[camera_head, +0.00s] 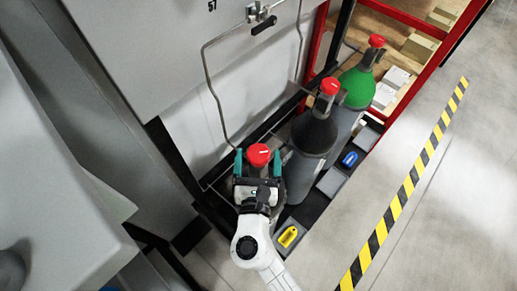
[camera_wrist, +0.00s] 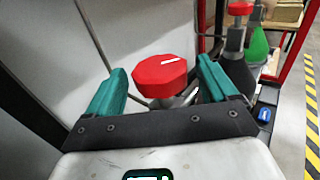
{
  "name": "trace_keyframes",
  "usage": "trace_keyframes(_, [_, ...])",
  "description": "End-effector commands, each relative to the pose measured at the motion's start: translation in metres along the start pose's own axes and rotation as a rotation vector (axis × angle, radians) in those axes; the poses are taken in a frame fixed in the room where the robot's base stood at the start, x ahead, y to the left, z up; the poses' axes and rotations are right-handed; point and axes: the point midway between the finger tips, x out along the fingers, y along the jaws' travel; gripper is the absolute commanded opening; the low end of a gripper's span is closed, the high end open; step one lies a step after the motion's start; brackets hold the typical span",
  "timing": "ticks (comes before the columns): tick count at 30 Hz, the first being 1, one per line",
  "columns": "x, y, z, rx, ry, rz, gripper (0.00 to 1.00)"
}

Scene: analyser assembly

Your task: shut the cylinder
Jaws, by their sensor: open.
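A red valve knob (camera_head: 259,155) with a white mark tops the nearest gas cylinder, which is mostly hidden under my arm. My gripper (camera_head: 258,165) is open, its two teal fingers on either side of this knob. In the wrist view the red knob (camera_wrist: 160,75) sits between the fingertips, with a visible gap on each side. A black-shouldered cylinder (camera_head: 313,135) with a red knob (camera_head: 330,86) stands behind it. A green-shouldered cylinder (camera_head: 358,87) with a red knob (camera_head: 376,41) stands farthest back.
A grey cabinet wall (camera_head: 225,85) with thin pipes rises close on the left. A yellow tag (camera_head: 288,237) and a blue one (camera_head: 350,159) lie at the cylinder bases. A red-framed shelf (camera_head: 415,22) holds boxes. Open floor lies right, crossed by a yellow-black stripe (camera_head: 402,190).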

Motion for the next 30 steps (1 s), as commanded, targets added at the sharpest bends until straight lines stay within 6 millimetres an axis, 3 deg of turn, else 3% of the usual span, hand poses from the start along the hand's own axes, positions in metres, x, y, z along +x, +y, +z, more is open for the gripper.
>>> trace_keyframes(6, [0.019,0.0,0.0,0.0,0.0,-0.001,0.86])
trace_keyframes(16, [0.021,-0.001,0.0,0.0,0.0,-0.001,0.85])
trace_keyframes(30, [0.021,-0.001,0.0,0.0,0.0,-0.001,0.4])
